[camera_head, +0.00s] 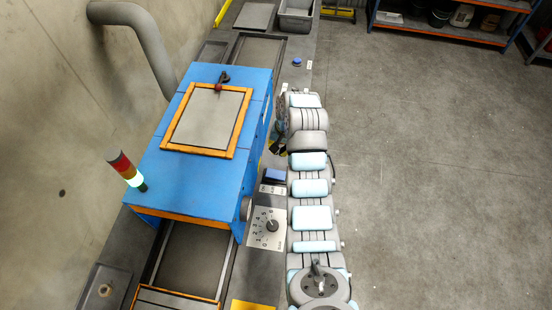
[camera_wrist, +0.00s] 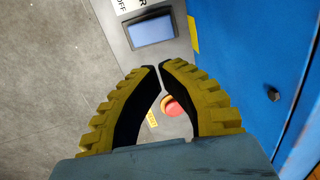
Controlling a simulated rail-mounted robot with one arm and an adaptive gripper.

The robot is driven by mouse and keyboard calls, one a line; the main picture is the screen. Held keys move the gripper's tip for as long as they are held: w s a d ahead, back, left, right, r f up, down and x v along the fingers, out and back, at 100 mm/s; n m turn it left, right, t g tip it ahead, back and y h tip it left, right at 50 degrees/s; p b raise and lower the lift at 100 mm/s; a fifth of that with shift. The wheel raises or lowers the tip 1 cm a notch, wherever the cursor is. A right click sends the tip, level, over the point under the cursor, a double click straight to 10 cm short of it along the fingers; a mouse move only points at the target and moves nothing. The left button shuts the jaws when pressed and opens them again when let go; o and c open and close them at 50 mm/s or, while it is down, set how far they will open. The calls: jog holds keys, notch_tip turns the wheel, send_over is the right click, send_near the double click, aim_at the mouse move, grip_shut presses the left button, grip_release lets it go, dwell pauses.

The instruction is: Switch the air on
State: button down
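A blue rocker switch (camera_wrist: 153,31) sits in a dark frame on the grey ledge, at the top of the wrist view. A white label (camera_wrist: 128,6) beside it reads "OFF", with part of a larger word ending in R cut off by the picture edge. The blue switch also shows in the head view (camera_head: 274,175), beside the blue machine. My gripper (camera_wrist: 159,67) is shut and empty, its yellow ribbed fingertips almost touching. In the wrist view the tips appear just below the switch, apart from it. In the head view my arm mostly hides the gripper.
A red button (camera_wrist: 172,106) shows between my fingers. The blue machine (camera_head: 205,178) stands close beside the ledge. A numbered dial (camera_head: 270,226) lies nearer than the switch, and another blue button (camera_head: 297,62) is farther along. Open floor (camera_head: 430,170) is on the right.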

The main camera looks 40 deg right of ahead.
aim_at(273, 171)
jog(key=shift+w+a+f+p, duration=0.1)
jog(key=shift+w+a+f, duration=0.15)
jog(key=shift+f, duration=1.9)
jog(key=shift+w+a+f+p, duration=0.15)
jog(key=shift+w+f, duration=0.15)
jog(key=shift+f, duration=1.8)
jog(key=shift+w+a+f+p, duration=0.1)
jog(key=shift+w+a+f, duration=0.15)
jog(key=shift+f, duration=1.9)
jog(key=shift+d+f, duration=0.1)
jog(key=shift+f, duration=0.05)
